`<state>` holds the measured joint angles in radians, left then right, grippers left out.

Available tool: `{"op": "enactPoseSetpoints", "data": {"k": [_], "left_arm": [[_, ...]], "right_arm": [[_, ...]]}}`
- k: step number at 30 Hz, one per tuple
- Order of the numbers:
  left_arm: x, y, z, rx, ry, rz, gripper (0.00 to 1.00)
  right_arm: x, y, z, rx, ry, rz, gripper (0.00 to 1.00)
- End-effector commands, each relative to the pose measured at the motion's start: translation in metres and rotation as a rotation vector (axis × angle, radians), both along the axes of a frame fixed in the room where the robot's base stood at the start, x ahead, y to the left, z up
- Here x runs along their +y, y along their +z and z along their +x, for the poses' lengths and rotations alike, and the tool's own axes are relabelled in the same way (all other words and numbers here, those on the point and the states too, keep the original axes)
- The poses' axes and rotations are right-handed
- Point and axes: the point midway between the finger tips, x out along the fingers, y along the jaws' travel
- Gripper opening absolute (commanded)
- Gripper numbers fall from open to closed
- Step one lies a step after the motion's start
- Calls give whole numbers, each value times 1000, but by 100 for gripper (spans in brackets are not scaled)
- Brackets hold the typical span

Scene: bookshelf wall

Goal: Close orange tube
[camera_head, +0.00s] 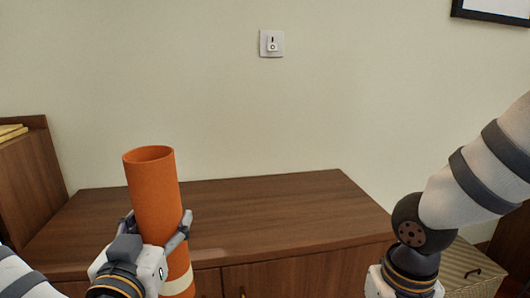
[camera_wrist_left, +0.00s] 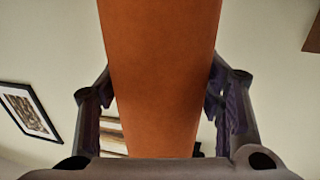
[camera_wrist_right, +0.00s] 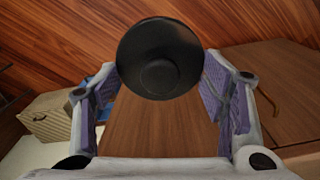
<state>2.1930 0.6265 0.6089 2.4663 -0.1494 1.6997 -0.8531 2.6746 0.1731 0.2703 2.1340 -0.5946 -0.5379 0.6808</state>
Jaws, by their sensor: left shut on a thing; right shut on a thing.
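The orange tube (camera_head: 155,195) stands upright in the head view, with its top end open and a pale band near its lower part. My left gripper (camera_head: 160,232) is shut around the tube's middle. The tube also fills the centre of the left wrist view (camera_wrist_left: 160,75), between both fingers. My right gripper (camera_wrist_right: 160,78) is shut on a round black cap (camera_wrist_right: 160,50) with a small raised disc at its centre. In the head view only my right wrist shows at the bottom right; the right fingers and the cap are out of frame there.
A brown wooden cabinet (camera_head: 270,205) with a clear top stands against the wall behind the tube. A taller wooden unit (camera_head: 28,175) is at the left. A woven box (camera_head: 468,268) sits at the lower right. A wall switch (camera_head: 271,43) is above.

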Motion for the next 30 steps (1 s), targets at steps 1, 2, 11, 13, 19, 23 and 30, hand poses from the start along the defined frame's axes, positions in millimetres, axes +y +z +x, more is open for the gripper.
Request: {"op": "enactPoseSetpoints", "data": {"k": [1, 2, 11, 13, 19, 23, 30], "left_arm": [[-1, 1, -2, -3, -2, -1, 11], [-2, 1, -2, -4, -3, -1, 11], [-1, 1, -2, -4, -2, 0, 11], [-1, 1, -2, -4, -2, 0, 11], [-11, -10, -7, -1, -54, 2, 11], [-31, -30, -18, 2, -164, 4, 11], [-77, -74, -44, 1, -417, 2, 11]], "right_arm": [[2, 0, -1, -2, 18, 0, 47], [3, 0, -2, -2, 24, 0, 47], [3, 0, -1, -2, 23, 0, 47], [3, 0, -1, -2, 22, 0, 47], [2, 0, -1, -1, 20, 0, 47], [2, -1, -1, -1, 20, 0, 47], [2, -1, -1, -1, 19, 0, 47]]}}
